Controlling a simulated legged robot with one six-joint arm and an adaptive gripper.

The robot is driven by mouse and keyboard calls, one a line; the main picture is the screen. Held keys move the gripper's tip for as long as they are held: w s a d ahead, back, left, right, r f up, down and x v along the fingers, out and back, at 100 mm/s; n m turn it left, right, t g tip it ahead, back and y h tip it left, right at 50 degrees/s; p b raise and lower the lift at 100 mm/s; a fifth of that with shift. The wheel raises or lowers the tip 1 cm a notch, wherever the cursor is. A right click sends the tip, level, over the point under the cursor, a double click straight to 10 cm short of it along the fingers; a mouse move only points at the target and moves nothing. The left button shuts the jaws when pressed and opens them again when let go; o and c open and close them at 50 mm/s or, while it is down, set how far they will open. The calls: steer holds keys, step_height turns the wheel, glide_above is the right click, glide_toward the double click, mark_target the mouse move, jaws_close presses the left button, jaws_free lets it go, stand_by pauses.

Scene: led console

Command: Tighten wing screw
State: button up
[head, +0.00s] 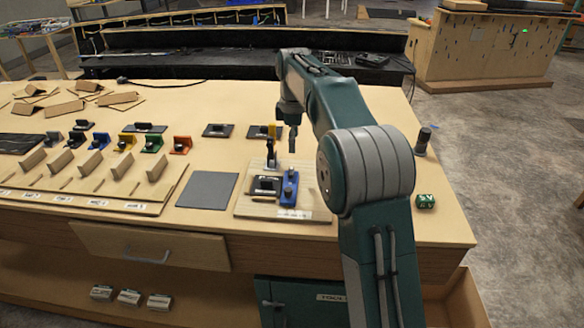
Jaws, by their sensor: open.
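A light wooden board (252,205) lies near the table's front edge. On it stand a blue block (289,189) with small dark round parts on its top, a black part (266,185) to its left, and a dark upright piece (271,154) behind them. I cannot make out for certain which small part is the wing screw. My gripper (292,146) points down above the back of the board, just right of the dark upright piece. It is open, and I see nothing held in it. My arm hides the area to the right of the board.
A grey flat plate (207,190) lies left of the board. Further left, a rack (90,190) holds several wooden dividers, with coloured brackets behind it. The back middle of the table is mostly clear.

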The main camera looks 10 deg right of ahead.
mark_target(291, 171)
steer(key=f, duration=0.5)
steer(key=a+f, duration=0.1)
steer(key=f, duration=0.2)
steer(key=shift+f, duration=0.15)
steer(key=shift+d+f, duration=0.25)
steer(key=shift+f, duration=0.05)
steer(key=shift+a, duration=0.1)
steer(key=c, duration=1.2)
